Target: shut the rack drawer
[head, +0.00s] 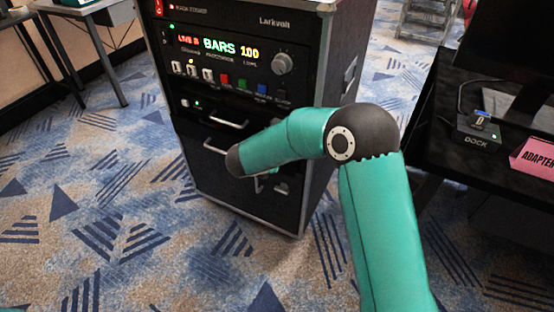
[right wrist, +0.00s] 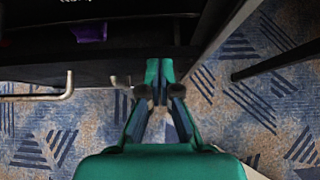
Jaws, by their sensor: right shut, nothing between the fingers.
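The black equipment rack (head: 318,120) stands upright in the middle of the head view. Its drawer (head: 200,158) is low on the front, below the controls, and appears to stick out a little. A pale bar handle (head: 214,147) is on it. The right wrist view shows a pale handle (right wrist: 52,92) left of my right gripper (right wrist: 158,72). The gripper is shut and empty, its fingertips close to the dark front edge; I cannot tell whether they touch. In the head view my right forearm hides the gripper and part of the drawer front. My left gripper is in neither view.
A purple item (right wrist: 92,30) shows inside a dark space beyond the edge. A black table (head: 480,150) with a dock (head: 478,135) and a pink adapter card (head: 536,155) stands to the right. Patterned carpet (head: 110,210) is clear in front and left of the rack.

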